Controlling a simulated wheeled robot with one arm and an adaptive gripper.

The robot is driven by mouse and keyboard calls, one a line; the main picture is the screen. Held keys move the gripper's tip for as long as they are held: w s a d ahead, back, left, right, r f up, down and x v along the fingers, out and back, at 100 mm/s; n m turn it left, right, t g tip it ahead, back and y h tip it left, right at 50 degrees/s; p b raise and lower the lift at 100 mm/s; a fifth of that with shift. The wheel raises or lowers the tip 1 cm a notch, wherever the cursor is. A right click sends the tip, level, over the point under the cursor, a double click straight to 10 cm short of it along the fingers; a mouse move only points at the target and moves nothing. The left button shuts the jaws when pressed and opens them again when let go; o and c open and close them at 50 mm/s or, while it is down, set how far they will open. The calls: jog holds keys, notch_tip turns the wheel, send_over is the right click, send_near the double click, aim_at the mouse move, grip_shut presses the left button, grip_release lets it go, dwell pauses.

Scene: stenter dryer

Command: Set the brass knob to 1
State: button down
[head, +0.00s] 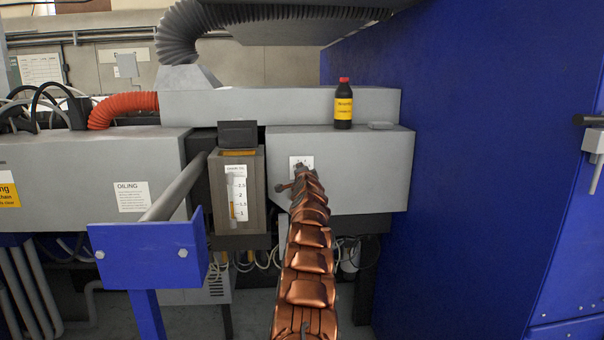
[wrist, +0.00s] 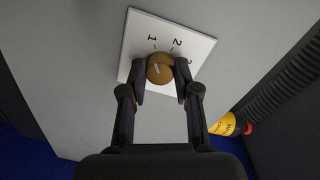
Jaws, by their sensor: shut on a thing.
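The brass knob (wrist: 160,68) sits on a white square dial plate (wrist: 197,48) marked with numbers; 1 and 2 are readable, and another mark at the right is partly hidden by a finger. A short pale mark shows on the knob's face; which number it points at I cannot tell. My gripper (wrist: 161,80) is shut on the knob, one black finger on each side. In the head view the white plate (head: 301,160) is on the front of the grey housing; my arm covers the knob and most of my gripper (head: 300,178) there.
A black bottle with a red cap (head: 343,105) stands on the grey ledge above. A level gauge (head: 238,195) is left of the plate. A blue bracket with a rail (head: 148,255) stands at the front left. A blue wall (head: 460,170) closes the right side.

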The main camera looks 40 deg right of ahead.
dwell(0.3)
jog(key=c, duration=0.8)
grip_release()
jog(key=shift+c, duration=0.2)
jog(key=v, duration=0.7)
jog(key=shift+s, duration=0.25)
jog(key=shift+a, duration=0.15)
dwell(0.4)
